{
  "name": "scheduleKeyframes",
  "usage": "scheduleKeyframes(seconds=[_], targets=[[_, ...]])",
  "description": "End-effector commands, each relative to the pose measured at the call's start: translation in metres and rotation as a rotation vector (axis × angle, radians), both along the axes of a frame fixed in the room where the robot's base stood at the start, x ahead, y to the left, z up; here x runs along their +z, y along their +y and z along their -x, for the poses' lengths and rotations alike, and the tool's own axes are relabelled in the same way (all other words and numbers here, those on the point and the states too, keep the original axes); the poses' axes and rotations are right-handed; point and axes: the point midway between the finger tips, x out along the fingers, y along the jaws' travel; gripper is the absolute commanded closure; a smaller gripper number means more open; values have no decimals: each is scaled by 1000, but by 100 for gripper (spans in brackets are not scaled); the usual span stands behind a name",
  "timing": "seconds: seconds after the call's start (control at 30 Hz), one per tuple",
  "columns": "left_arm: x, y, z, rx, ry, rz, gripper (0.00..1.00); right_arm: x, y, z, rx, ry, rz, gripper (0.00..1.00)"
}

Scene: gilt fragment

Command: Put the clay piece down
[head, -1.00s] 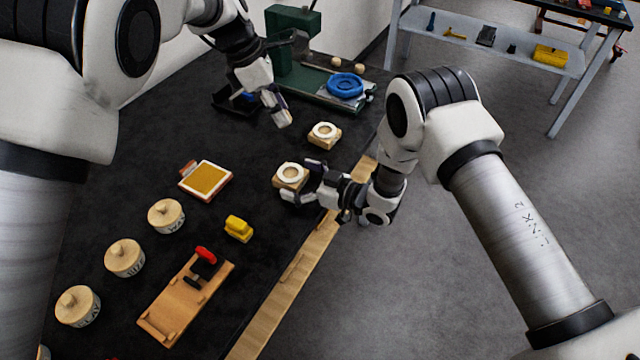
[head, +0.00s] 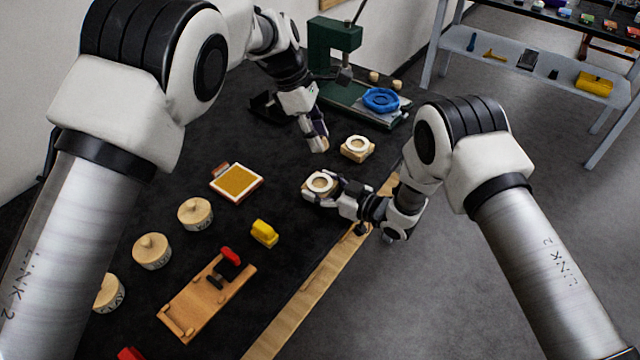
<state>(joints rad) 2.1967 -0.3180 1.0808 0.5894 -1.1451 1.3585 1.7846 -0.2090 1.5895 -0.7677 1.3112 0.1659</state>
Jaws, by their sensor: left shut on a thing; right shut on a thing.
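My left gripper (head: 317,136) points down over the black bench. It is shut on a small tan piece (head: 319,147) at its fingertips, which looks like the clay piece; the fingers hide most of it. My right gripper (head: 318,193) is shut on a square wooden block with a pale ring on top (head: 320,182), at the bench's right side. A second wooden block with a pale ring (head: 357,148) stands just right of my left gripper, apart from it.
A green press (head: 334,48) with a blue ring-shaped part (head: 381,99) stands at the back. A framed yellow pad (head: 237,182), a yellow block (head: 264,233), lidded round pots (head: 195,213) and a wooden jig (head: 207,297) occupy the front. Black bench between pad and blocks is clear.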

Motion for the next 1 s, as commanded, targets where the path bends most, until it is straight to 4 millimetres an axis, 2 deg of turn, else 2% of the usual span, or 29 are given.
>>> scheduleKeyframes(seconds=[0.07,0.23,0.57,0.93,0.97,1.0], targets=[[-15,0,0,-53,1,3,94,0,0,0,0,0,0,67],[-52,0,0,-59,2,3,94,0,0,0,0,0,0,67],[-104,0,0,-57,1,3,94,0,0,0,0,0,0,67],[-111,0,-1,-56,-1,2,94,0,0,0,0,0,0,67],[-111,0,-1,-56,-2,2,54,0,0,0,0,0,0,67],[-111,0,-1,-56,-2,2,40,0,0,0,0,0,0,67]])
